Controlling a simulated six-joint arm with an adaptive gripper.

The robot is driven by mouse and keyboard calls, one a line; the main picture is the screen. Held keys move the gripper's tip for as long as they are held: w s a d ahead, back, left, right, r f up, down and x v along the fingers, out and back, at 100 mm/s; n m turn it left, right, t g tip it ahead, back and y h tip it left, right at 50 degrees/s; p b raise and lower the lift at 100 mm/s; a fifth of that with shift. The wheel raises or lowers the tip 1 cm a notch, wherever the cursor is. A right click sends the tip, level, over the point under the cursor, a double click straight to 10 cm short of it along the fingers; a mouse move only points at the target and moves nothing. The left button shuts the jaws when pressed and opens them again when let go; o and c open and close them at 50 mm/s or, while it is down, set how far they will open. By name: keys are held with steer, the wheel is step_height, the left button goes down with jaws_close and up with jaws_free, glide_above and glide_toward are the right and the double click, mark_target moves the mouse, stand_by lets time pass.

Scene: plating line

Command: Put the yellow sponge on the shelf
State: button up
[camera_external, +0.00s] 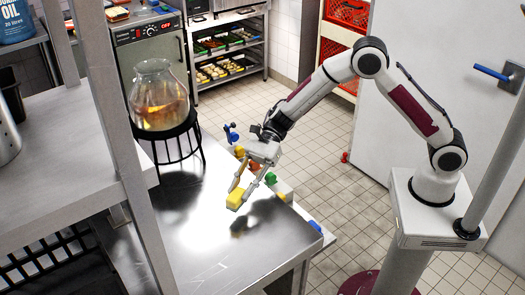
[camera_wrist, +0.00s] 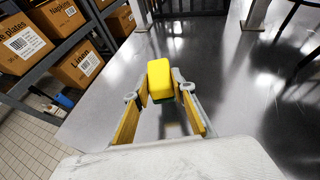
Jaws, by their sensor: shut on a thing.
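The yellow sponge (camera_external: 234,201) has a green underside, which shows in the wrist view (camera_wrist: 160,73). My gripper (camera_external: 243,190) is shut on it, with one finger on each side, also seen in the wrist view (camera_wrist: 161,90). The sponge hangs above the steel table (camera_external: 200,258), with a dark shadow below it and apart from it. A steel shelf (camera_external: 75,150) on posts stands at the left of the external view, higher than the table. I cannot tell whether this is the task's shelf.
A glass jar (camera_external: 160,95) of amber liquid stands on a black stand (camera_external: 165,132) at the table's back left. A shelf post (camera_external: 120,110) rises near the table. Small coloured items, one green (camera_external: 270,179), lie by the right edge. Boxes (camera_wrist: 75,62) fill a rack in the wrist view.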

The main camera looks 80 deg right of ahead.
steer(key=shift+f, duration=0.1)
steer(key=shift+f, duration=1.75)
steer(key=shift+f, duration=0.1)
steer(key=o, duration=0.9)
steer(key=shift+d, duration=0.1)
steer(key=v, duration=1.2)
steer(key=shift+r, duration=0.2)
